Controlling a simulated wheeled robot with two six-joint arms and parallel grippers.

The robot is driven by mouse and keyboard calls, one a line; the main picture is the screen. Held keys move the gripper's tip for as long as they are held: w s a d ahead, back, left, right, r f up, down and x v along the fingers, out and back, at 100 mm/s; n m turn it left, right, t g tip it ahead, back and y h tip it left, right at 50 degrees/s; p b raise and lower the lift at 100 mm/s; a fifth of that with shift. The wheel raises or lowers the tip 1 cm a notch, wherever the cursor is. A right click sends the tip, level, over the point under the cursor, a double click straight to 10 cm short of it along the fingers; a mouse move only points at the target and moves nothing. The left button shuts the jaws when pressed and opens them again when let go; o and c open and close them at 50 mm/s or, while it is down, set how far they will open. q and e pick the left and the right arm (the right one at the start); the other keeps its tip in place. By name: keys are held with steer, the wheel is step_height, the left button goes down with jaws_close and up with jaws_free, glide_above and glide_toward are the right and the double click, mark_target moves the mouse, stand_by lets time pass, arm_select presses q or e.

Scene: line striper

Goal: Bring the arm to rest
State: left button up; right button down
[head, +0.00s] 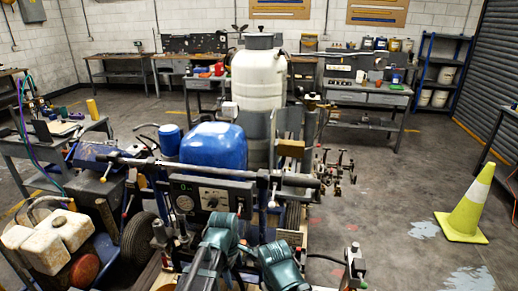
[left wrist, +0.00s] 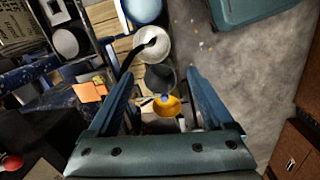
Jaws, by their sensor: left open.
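My left arm (head: 225,232) comes in at the bottom middle of the head view, with teal joint housings in front of the line striper's control panel (head: 210,197). In the left wrist view my left gripper (left wrist: 162,82) is open, its two blue fingers spread wide. A dark cone-shaped piece (left wrist: 160,77) and a yellow-orange round piece (left wrist: 166,106) show between the fingers, apparently beyond them. I see nothing gripped. The gripper's fingertips are hard to make out in the head view. My right gripper cannot be made out in either view.
The striper carries a blue tank (head: 213,146) and a tall white drum (head: 258,80). A yellow cone (head: 467,210) stands at the right on mostly clear floor. A cart (head: 50,150) is at the left. A teal case (left wrist: 250,10) shows in the left wrist view.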

arm_select(q)
steer(key=s+a+m, duration=0.6)
steer(key=a+m, duration=0.3)
steer(key=m, duration=0.5)
steer(key=s+d+m+y, duration=0.2)
steer(key=s+d+m, duration=0.2)
steer(key=d, duration=0.6)
steer(key=shift+s+d+g, duration=0.3)
steer(key=shift+s+g, duration=0.1)
steer(key=shift+s, duration=0.55)
